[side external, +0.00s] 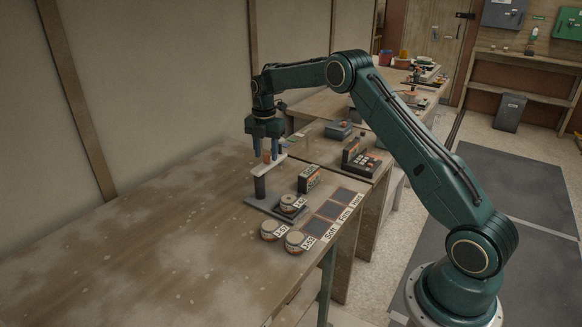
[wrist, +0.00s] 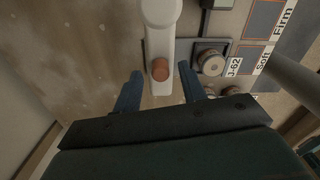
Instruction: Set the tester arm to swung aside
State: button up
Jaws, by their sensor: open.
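The tester has a dark base plate (side external: 262,207), an upright post (side external: 260,188) and a pale tester arm (side external: 270,167) with a copper-coloured knob (side external: 267,157) on it. In the wrist view the tester arm (wrist: 160,48) runs from its round hub at the top toward my gripper, and the knob (wrist: 160,70) stands near its free end. A pot (wrist: 211,62) labelled J-62 sits on the base to the right, with the arm not over it. My gripper (side external: 267,154) is open at the knob; in the wrist view its fingers (wrist: 159,85) lie either side, apart from it.
Two lidded pots, one left (side external: 270,230) and one right (side external: 296,241), stand on the bench (side external: 150,240) in front of the tester. A small dark box (side external: 308,179) and a row of dark squares (side external: 329,210) lie to the right. The left bench is clear.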

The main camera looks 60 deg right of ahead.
aim_at(266, 155)
notch_tip(266, 155, up, 13)
dwell(0.6)
jog(key=s+a+r+m+t, duration=0.3)
jog(key=s+a+r+m, duration=0.85)
jog(key=s, duration=0.55)
jog(key=s+a+f+m+t, duration=0.1)
jog(key=s+a+f+m, duration=0.1)
jog(key=s, duration=0.5)
jog(key=s+a+f+m, duration=0.2)
jog(key=s+a+m, duration=0.1)
jog(key=s, duration=0.5)
jog(key=s+a+f+m+t, duration=0.1)
jog(key=s+m, duration=0.3)
jog(key=s, duration=0.4)
jog(key=shift+a+f+t, duration=0.3)
jog(key=shift+a+f, duration=0.4)
